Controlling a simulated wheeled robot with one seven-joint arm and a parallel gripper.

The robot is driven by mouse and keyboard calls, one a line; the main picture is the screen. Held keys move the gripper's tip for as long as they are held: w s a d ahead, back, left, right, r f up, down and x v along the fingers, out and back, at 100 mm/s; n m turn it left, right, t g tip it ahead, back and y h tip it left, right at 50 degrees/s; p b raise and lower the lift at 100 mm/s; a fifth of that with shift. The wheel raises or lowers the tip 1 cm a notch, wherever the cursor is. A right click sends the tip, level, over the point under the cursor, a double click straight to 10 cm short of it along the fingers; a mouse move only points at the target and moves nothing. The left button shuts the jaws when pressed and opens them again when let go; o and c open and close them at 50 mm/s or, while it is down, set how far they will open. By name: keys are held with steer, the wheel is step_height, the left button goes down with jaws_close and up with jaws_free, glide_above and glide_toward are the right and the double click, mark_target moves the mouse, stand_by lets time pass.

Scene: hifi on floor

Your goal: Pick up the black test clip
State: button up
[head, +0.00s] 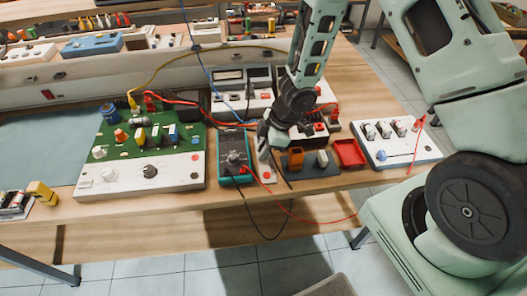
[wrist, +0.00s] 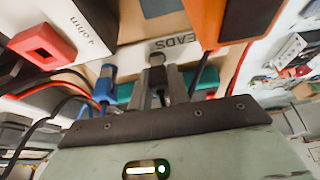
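My gripper (head: 264,146) points down at the front of the workbench, just right of the teal multimeter (head: 234,157). In the wrist view its grey fingers (wrist: 164,82) stand close together. A narrow dark piece (wrist: 158,94) shows between them and may be the black test clip. I cannot tell whether the fingers touch it. In the head view the gripper and arm hide this spot. A white block lettered "LEADS" (wrist: 178,44) lies just beyond the fingertips.
An orange block (wrist: 224,20) is close on the right of the fingers, and a blue plug (wrist: 106,80) on the left. Loose leads hang over the front edge.

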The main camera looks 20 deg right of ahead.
step_height(320, 180, up, 10)
steer(key=p, duration=0.6)
steer(key=shift+r, duration=0.2)
step_height(320, 180, up, 7)
steer(key=p, duration=0.8)
steer(key=shift+f, duration=0.15)
stand_by(0.6)
